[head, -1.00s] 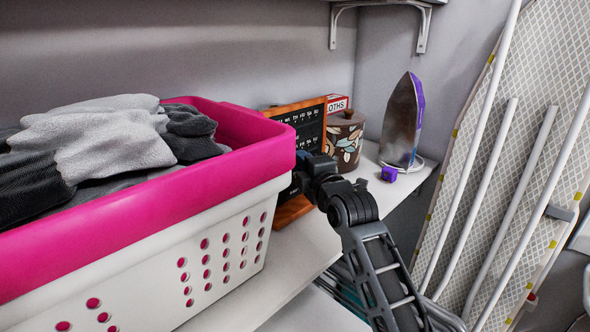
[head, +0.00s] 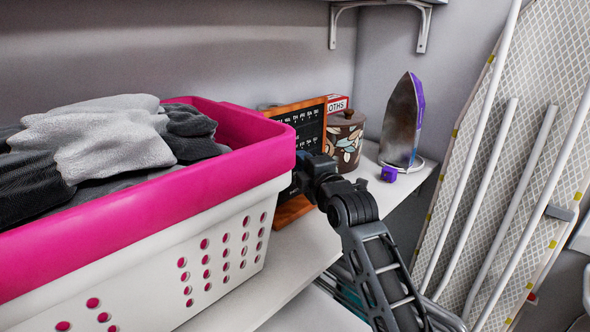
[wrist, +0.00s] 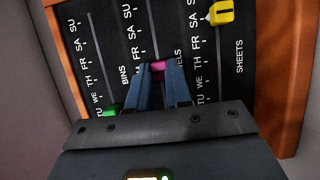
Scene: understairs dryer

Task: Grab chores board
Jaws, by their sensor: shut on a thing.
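The chores board (head: 303,120) is a black panel with white day letters and a wooden frame. It stands on the white shelf behind the right end of the laundry basket, which hides its left part. In the wrist view the board (wrist: 215,65) fills most of the picture, with rows labelled BINS and SHEETS and green and yellow sliders. My gripper (wrist: 158,70) is in front of the board face, its blue-grey fingers closed on a small pink slider (wrist: 158,65) of the board. In the head view my wrist hides the fingertips.
A pink-rimmed white basket (head: 230,205) of grey cloths stands close to the left of my arm. A patterned pot (head: 345,140), a purple-backed iron (head: 402,125) and a small purple item (head: 389,173) stand to the right. An ironing board (head: 480,180) leans at far right.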

